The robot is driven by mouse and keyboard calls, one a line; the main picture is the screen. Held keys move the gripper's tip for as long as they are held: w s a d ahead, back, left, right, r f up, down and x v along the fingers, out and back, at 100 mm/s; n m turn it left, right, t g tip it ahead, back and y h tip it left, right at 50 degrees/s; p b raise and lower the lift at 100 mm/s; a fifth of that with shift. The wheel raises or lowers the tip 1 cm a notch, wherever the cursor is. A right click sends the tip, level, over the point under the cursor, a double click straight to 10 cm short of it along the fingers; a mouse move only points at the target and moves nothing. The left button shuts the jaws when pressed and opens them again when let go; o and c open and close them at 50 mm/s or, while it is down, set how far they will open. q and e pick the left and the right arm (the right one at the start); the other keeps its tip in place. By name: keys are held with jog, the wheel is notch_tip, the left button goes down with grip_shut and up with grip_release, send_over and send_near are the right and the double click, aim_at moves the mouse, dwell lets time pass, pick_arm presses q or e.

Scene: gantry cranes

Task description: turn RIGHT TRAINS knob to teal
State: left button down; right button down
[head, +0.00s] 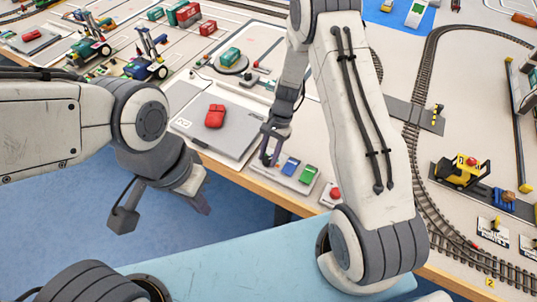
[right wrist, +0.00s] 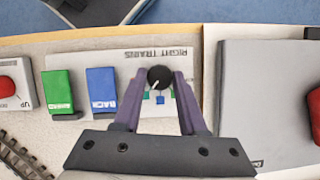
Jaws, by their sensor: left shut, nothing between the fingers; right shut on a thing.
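The RIGHT TRAINS knob (right wrist: 160,77) is a small black dial on a light panel (right wrist: 130,62), whose lettering appears upside down in the right wrist view. Its white pointer line slants down and left in that view. My right gripper (head: 268,160) is shut on the knob, with a purple finger on either side. My left gripper (head: 203,207) is shut and empty, off the table's front edge.
A blue BACK switch (right wrist: 102,92) and a green switch (right wrist: 60,92) sit beside the knob. A red button (right wrist: 12,90) is farther along. A grey plate (head: 190,128) with a red object (head: 214,116) lies close to the knob's other side.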

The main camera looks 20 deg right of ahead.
jog(key=shift+a, duration=0.1)
jog(key=shift+c, duration=2.3)
grip_release()
jog(key=v, duration=1)
jog(key=shift+r+b, duration=0.3)
jog(key=shift+b, duration=0.15)
